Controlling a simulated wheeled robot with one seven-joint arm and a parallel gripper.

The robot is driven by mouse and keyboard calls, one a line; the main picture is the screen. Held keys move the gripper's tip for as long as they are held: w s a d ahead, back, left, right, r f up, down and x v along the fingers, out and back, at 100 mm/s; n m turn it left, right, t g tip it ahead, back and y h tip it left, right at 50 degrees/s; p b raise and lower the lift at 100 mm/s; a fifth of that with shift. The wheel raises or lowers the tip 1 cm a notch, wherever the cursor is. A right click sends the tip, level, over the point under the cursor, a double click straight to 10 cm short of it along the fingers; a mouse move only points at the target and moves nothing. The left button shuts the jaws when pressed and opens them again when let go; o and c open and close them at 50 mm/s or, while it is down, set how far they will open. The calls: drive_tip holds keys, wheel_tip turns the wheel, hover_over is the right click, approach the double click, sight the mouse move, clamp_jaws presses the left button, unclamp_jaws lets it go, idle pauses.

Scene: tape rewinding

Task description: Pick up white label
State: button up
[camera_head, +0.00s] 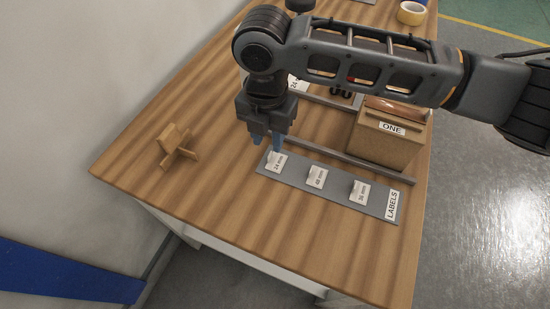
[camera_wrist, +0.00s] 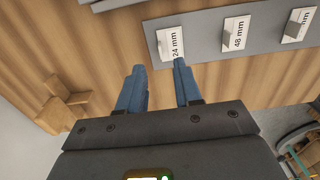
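Several white labels stand in a row on a grey plate marked LABELS (camera_head: 331,184). The left one, marked 24 mm (camera_head: 277,162), is closest to my gripper. The middle one reads 48 mm (camera_head: 317,177) and the right one, marked 36 mm in the head view (camera_head: 359,191), sits by the LABELS sign. My gripper (camera_head: 266,143) points down just left of the 24 mm label. In the wrist view my gripper (camera_wrist: 158,70) has its two blue fingers apart with nothing between them. The 24 mm label (camera_wrist: 171,43) lies just beyond the right fingertip.
A wooden cross-shaped stand (camera_head: 177,148) is at the left of the wooden table (camera_head: 215,215). A wooden box marked ONE (camera_head: 385,145) stands behind the label plate, beside a grey rail. A tape roll (camera_head: 411,13) is at the back. The table's front left is clear.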

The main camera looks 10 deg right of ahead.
sight(269, 156)
wheel_tip(269, 156, down, 5)
drive_tip(key=shift+s+p, duration=0.15)
drive_tip(key=shift+p, duration=0.15)
clamp_jaws()
idle(0.4)
